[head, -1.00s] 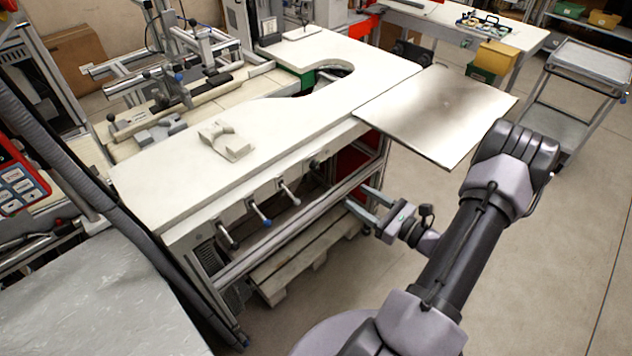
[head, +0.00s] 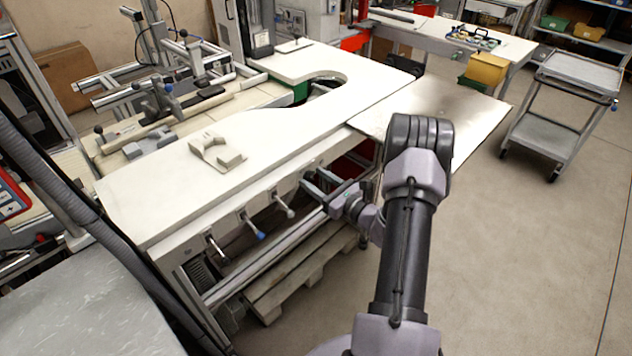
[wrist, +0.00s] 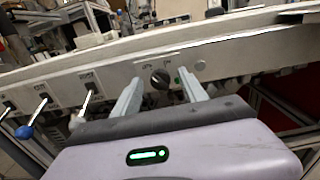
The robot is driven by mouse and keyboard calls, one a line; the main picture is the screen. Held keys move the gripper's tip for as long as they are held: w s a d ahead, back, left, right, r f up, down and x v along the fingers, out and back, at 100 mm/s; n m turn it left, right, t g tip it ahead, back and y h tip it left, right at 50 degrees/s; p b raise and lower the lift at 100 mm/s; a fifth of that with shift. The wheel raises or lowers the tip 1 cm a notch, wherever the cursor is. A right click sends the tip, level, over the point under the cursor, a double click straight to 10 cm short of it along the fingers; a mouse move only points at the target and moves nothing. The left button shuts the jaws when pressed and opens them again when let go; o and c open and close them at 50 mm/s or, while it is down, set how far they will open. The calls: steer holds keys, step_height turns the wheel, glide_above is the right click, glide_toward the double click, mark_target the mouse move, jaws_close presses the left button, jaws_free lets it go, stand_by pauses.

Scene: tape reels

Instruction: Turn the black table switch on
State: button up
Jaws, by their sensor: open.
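The black table switch (wrist: 160,79) is a round dark knob on the white front panel of the table, seen in the wrist view just beyond and between my fingertips. My gripper (wrist: 158,86) is open, with one finger on each side of the knob; I cannot tell whether either finger touches it. In the head view my gripper (head: 313,184) is at the table's front edge, and the knob is too small or hidden to make out there. A small green button (wrist: 178,80) sits right of the knob.
Several levers line the panel left of the knob, one with a blue tip (wrist: 25,131). The white tabletop (head: 300,130) overhangs the panel. A metal sheet (head: 470,118) extends at the right. Floor is free right of my arm.

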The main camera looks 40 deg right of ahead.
jaws_close()
